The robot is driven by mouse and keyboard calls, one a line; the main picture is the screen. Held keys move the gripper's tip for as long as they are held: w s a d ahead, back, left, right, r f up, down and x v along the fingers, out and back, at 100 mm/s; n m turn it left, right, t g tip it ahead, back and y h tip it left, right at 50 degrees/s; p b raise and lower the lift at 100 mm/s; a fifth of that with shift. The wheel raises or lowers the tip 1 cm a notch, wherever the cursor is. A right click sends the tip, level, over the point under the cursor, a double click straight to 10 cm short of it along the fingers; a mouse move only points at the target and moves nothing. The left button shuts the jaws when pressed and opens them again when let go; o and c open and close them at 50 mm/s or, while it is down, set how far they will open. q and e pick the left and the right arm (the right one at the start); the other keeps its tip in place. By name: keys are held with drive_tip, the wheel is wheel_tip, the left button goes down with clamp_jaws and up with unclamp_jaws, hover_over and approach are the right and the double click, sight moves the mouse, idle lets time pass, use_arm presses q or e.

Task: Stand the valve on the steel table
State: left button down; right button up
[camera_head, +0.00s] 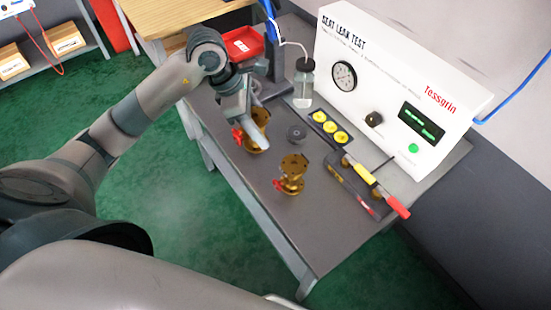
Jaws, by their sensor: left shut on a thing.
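My left gripper (254,122) is over the steel table (245,173), shut on a brass valve (254,146) with a red handle. The gripper hides part of this valve. It looks roughly upright, at or just above the table top; I cannot tell whether its base touches. A second brass valve (292,172), also with a red handle, stands upright on the table to the right and nearer the front edge, apart from the gripper. My right gripper is not in view.
A white seat leak test box (395,90) stands along the back. Before it are a clear bottle (303,88), a dark round disc (296,132), yellow-topped round pieces (329,127) and tools (375,183). A red tray (242,46) sits far left. The table's front right is clear.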

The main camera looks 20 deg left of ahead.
use_arm(q)
drive_tip(key=shift+r, duration=0.15)
drive_tip(key=shift+f+p, duration=0.95)
drive_tip(key=shift+f, duration=2.2)
drive_tip(key=shift+f, duration=0.1)
drive_tip(key=shift+f+p, duration=0.65)
drive_tip(key=shift+f, duration=1.1)
